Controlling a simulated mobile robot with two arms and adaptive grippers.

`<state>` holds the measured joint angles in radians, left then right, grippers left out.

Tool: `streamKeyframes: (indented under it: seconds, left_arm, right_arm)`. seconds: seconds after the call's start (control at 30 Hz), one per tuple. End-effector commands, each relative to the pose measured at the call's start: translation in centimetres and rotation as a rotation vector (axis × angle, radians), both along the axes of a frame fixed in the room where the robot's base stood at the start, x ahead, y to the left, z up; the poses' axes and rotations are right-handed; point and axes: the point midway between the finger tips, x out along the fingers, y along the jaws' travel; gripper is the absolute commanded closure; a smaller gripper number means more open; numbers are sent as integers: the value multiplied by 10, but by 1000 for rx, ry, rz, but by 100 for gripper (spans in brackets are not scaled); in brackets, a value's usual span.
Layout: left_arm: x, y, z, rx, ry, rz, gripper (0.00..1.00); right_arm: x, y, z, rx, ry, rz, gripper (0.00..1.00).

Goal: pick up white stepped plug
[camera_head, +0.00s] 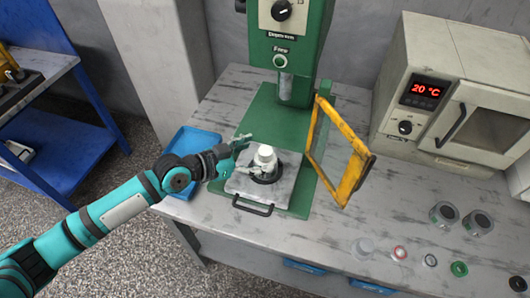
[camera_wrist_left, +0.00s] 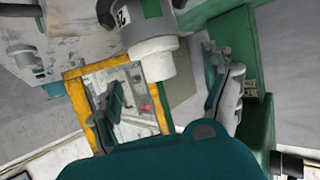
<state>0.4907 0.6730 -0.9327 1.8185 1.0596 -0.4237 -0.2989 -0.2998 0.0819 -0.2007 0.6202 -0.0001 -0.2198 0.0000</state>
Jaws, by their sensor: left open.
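The white stepped plug (camera_head: 265,155) stands upright on a dark round part (camera_head: 266,178) on the grey plate (camera_head: 238,185) of the green press. My left gripper (camera_head: 248,155) comes in from the left, with its fingers spread on either side of the plug. It is open and holds nothing. In the left wrist view the white plug (camera_wrist_left: 155,68) shows between the two open fingers (camera_wrist_left: 168,75), with visible space at both sides. Contact cannot be made out. My right gripper is not in view.
The green press (camera_head: 290,35) stands behind the plug, its ram above and behind. A yellow guard frame (camera_head: 340,152) stands open at the right. A blue tray (camera_head: 190,145) lies left, under my arm. A beige oven (camera_head: 450,90) and several small parts occupy the right of the table.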

Motion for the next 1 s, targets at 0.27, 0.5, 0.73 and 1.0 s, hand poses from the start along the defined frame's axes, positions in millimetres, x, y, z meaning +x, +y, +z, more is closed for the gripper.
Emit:
streamKeyframes:
  seconds: [0.27,0.5,0.73,1.0]
  left_arm:
    - [17,-27,-9,-1,-1,0,17]
    - [18,-28,-10,0,-1,0,17]
    - [18,-28,-10,-1,-1,0,47]
    - [17,-28,-10,-1,-1,0,82]
  right_arm:
    - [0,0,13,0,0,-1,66]
    - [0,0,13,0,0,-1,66]
    - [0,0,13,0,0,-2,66]
    - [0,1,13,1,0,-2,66]
